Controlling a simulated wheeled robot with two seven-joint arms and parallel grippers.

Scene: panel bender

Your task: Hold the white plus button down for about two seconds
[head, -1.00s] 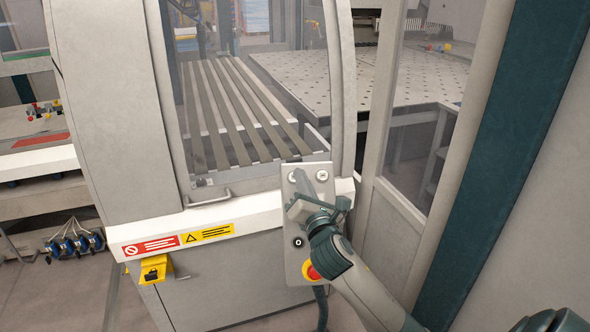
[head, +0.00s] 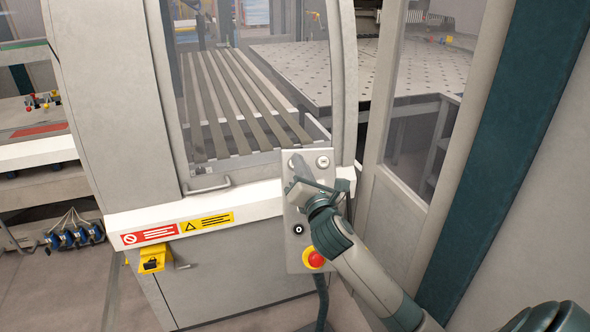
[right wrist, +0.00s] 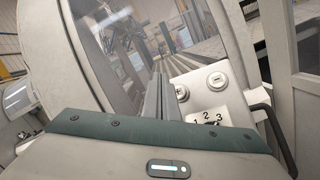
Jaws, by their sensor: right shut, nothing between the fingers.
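The control panel (head: 294,213) is a pale grey upright plate at the machine's front corner. Two round white buttons sit at its top, a left one (head: 292,163) and a right one (head: 323,161). Their marks are too small to tell which is the plus. My right gripper (head: 298,163) is shut and empty, its fingertips over or beside the left button and partly covering it. In the right wrist view the fingers (right wrist: 160,78) stand just left of the left white button (right wrist: 182,92); the right button (right wrist: 216,81) is clear. I cannot tell whether they touch. My left gripper is not in view.
Below the buttons are a numbered selector (right wrist: 206,120), a black round switch (head: 298,229) and a red emergency stop (head: 313,259) on yellow. A glazed door (head: 430,110) stands to the right. A white ledge (head: 255,198) with warning labels runs left of the panel.

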